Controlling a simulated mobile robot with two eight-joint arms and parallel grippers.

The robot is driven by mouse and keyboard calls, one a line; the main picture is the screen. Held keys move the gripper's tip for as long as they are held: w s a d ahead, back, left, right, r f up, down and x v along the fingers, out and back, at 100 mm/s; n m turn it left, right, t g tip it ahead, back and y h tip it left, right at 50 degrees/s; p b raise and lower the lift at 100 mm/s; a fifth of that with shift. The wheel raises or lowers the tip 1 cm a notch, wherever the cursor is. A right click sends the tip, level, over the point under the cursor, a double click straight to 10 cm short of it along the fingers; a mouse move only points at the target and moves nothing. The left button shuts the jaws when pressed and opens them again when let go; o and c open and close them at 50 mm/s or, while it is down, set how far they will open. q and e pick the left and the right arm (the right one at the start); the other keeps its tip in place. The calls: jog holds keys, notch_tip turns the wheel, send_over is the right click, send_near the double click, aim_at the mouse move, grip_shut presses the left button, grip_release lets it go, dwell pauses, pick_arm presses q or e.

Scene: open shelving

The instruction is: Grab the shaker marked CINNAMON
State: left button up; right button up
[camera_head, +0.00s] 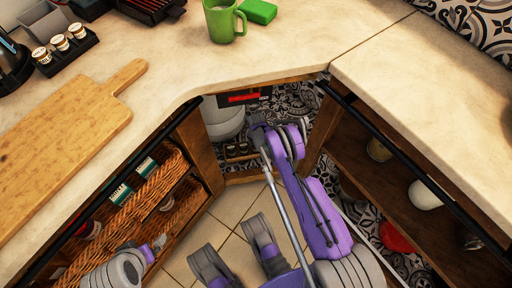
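Three small shakers with dark bodies and pale labelled tops stand in a row in a black rack at the upper left: the front one (41,56), the middle one (60,43) and the back one (77,31). Their lettering is too small to read, so I cannot tell which is CINNAMON. My purple and grey arm reaches toward this cabinet, and grey and purple parts of mine show at the bottom. I cannot make out either gripper's fingertips clearly. No shaker is seen in a gripper.
A wooden board (60,140) lies on the left counter. A green mug (224,22) and green block (258,11) stand at the back. Wicker baskets (135,215) fill the left shelves. Open shelves (345,148) lie right. The right counter (430,75) is mostly clear.

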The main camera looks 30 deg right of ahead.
jog(key=shift+c, duration=0.2)
grip_shut()
jog(key=shift+r, duration=0.1)
